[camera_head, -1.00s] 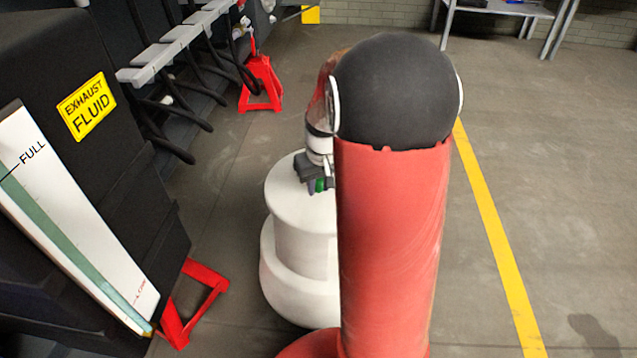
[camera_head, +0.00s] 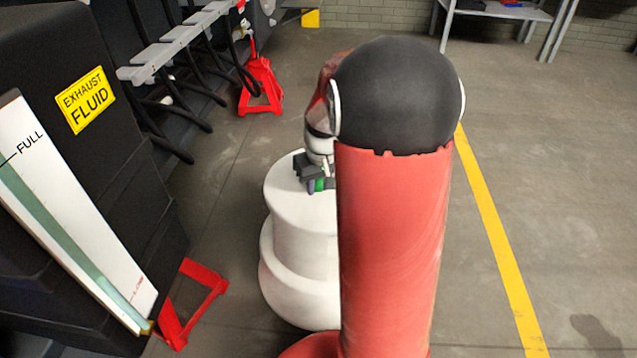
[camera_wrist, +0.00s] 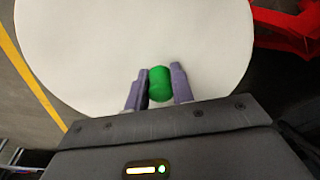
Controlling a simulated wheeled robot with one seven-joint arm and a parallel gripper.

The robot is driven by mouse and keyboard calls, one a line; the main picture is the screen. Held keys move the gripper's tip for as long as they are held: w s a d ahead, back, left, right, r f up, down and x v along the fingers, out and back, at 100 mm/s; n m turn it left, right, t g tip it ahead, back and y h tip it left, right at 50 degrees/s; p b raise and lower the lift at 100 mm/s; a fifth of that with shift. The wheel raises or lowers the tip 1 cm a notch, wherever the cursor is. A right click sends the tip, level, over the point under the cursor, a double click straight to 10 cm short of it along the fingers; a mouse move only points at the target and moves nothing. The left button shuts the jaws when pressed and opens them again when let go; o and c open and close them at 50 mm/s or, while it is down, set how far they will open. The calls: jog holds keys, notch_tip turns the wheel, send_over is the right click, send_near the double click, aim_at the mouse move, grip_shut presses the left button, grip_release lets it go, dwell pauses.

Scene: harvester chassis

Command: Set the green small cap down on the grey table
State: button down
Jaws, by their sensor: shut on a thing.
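The green small cap (camera_wrist: 160,84) is held between the two purple-grey fingers of my gripper (camera_wrist: 160,76) in the wrist view. In the head view the cap (camera_head: 319,184) is a small green spot at my gripper (camera_head: 316,183), partly hidden by my red arm. The gripper is above the white round top of my base. The grey table (camera_head: 485,9) stands at the far back right, cut off by the top edge, with small red and blue things on it. It is far from my gripper.
A black machine with an "EXHAUST FLUID" label (camera_head: 86,100) and a white gauge strip stands close on the left. Red stands (camera_head: 260,88) are on the floor beside it. Open floor with a yellow line (camera_head: 492,225) lies to the right, towards the table.

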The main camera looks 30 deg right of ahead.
jog(key=c, duration=1.3)
grip_release()
jog(key=shift+s+f, duration=0.25)
jog(key=shift+f, duration=0.75)
jog(key=shift+o, duration=0.9)
jog(key=shift+a+r, duration=0.1)
jog(key=shift+r, duration=0.4)
jog(key=r, duration=0.2)
jog(key=r+p, duration=0.1)
jog(key=r, duration=0.2)
jog(key=r+p, duration=0.1)
jog(key=r, duration=0.1)
jog(key=shift+s+r, duration=0.2)
jog(key=shift+s, duration=0.15)
jog(key=shift+s+r, duration=0.1)
jog(key=shift+r, duration=0.55)
jog(key=s+a+r+t+p, duration=0.1)
jog(key=s+a+r+p, duration=0.2)
jog(key=s+a+r, duration=0.3)
jog(key=s+a+r+t+p, duration=0.2)
jog(key=s+a+r+p, duration=0.2)
jog(key=s+a+r, duration=0.3)
jog(key=s, duration=0.5)
jog(key=shift+s+a+r+n, duration=0.25)
jog(key=shift+r+n, duration=0.15)
